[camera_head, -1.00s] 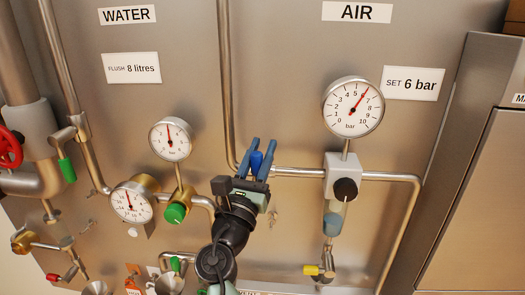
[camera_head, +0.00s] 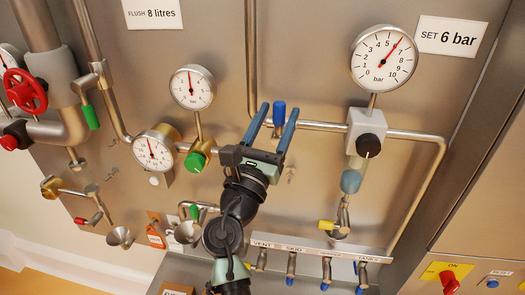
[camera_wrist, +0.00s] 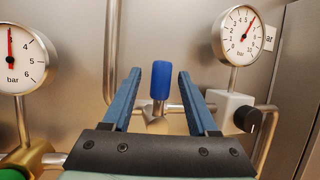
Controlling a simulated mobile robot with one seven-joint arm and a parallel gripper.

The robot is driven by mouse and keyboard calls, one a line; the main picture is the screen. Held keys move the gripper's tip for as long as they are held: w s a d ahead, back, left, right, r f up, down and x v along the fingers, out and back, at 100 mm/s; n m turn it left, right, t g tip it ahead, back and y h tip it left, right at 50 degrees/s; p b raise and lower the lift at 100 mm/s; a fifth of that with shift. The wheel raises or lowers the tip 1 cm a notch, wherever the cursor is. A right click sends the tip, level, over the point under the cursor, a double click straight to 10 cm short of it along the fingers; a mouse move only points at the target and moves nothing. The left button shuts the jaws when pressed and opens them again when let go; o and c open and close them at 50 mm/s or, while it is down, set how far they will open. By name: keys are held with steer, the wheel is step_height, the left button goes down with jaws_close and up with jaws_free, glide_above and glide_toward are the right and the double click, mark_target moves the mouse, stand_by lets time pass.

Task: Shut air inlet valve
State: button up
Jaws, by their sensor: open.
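The air inlet valve has a blue handle (camera_head: 279,113) that stands upright on the thin air pipe, left of the regulator (camera_head: 366,131). In the wrist view the blue handle (camera_wrist: 161,80) points up from its valve body (camera_wrist: 157,122), between my two blue fingers. My gripper (camera_head: 277,116) is open, with one finger on each side of the handle. In the wrist view my gripper (camera_wrist: 158,78) shows a gap on both sides of the handle, so the fingers appear not to touch it. How far the handle lies beyond the fingertips is hard to tell.
The air gauge (camera_head: 384,60) reads about 6 bar above the regulator's black knob (camera_head: 369,145). A water gauge (camera_head: 193,87) and a green knob (camera_head: 195,162) are left of my gripper. A manifold rail (camera_head: 318,247) with several small valves runs below.

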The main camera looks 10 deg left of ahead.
steer(key=b+v, duration=0.2)
steer(key=v, duration=0.6)
steer(key=shift+s+a, duration=0.15)
steer(key=shift+s, duration=0.25)
